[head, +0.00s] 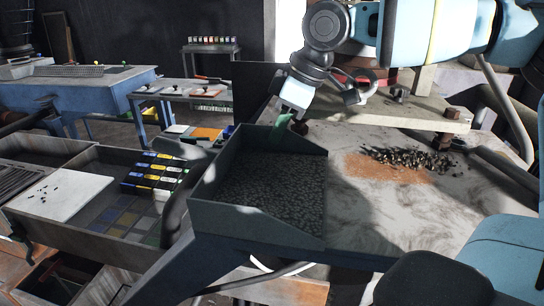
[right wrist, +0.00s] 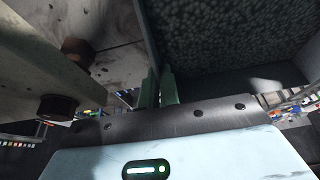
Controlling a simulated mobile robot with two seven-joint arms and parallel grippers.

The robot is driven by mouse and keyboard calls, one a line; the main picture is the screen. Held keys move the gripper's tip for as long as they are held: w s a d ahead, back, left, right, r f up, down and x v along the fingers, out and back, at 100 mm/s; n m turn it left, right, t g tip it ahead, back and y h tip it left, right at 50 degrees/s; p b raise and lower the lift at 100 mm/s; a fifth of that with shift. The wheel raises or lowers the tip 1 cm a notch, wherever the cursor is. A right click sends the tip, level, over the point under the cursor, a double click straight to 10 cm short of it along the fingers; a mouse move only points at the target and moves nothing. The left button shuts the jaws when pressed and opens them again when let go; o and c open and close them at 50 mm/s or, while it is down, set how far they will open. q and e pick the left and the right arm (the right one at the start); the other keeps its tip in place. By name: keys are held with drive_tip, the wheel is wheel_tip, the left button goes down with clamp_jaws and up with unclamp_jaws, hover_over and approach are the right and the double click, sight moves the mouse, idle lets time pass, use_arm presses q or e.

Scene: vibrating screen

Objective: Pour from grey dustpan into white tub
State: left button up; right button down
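The grey dustpan (head: 256,222), an open-fronted tray with raised walls, is at the left end of the worn table in the head view. A layer of dark speckled grains covers its floor. It also shows in the right wrist view (right wrist: 230,83). My right gripper (head: 283,131) comes down at its far wall, with green fingers on either side of the wall. In the right wrist view the fingers (right wrist: 158,88) are close together, with the wall's edge between them. I cannot make out a white tub in these frames. My left gripper is not in view.
A white flat board (head: 62,193) with dark specks lies at the left, beside a box of coloured blocks (head: 153,172). Dark loose pieces (head: 415,160) lie on a reddish patch of the table (head: 375,225). A raised beam with bolts (head: 405,115) crosses behind.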

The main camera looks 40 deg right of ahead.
drive_tip(key=shift+r, duration=0.15)
drive_tip(key=shift+s+a+r+p, duration=0.15)
drive_tip(key=shift+r+p, duration=0.1)
drive_tip(key=shift+r, duration=0.4)
drive_tip(key=shift+s+d+r+p, duration=0.1)
drive_tip(key=shift+r+p, duration=0.15)
drive_tip(key=shift+r, duration=0.35)
drive_tip(key=shift+s+a+r+p, duration=0.15)
drive_tip(key=shift+r+p, duration=0.1)
drive_tip(key=shift+r, duration=0.4)
drive_tip(key=s+a+p, duration=0.1)
drive_tip(key=s+a, duration=0.1)
drive_tip(key=s, duration=0.2)
drive_tip(key=s+a+p, duration=0.1)
drive_tip(key=s+a, duration=0.1)
drive_tip(key=s, duration=0.2)
drive_tip(key=s+a+r+p, duration=0.1)
drive_tip(key=s+a, duration=0.1)
drive_tip(key=s, duration=0.3)
drive_tip(key=shift+p, duration=0.3)
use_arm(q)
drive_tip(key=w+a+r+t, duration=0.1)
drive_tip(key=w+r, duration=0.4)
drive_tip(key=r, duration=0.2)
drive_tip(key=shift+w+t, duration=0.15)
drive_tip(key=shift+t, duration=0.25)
use_arm(e)
drive_tip(key=shift+s+a, duration=0.15)
drive_tip(key=shift+s, duration=0.25)
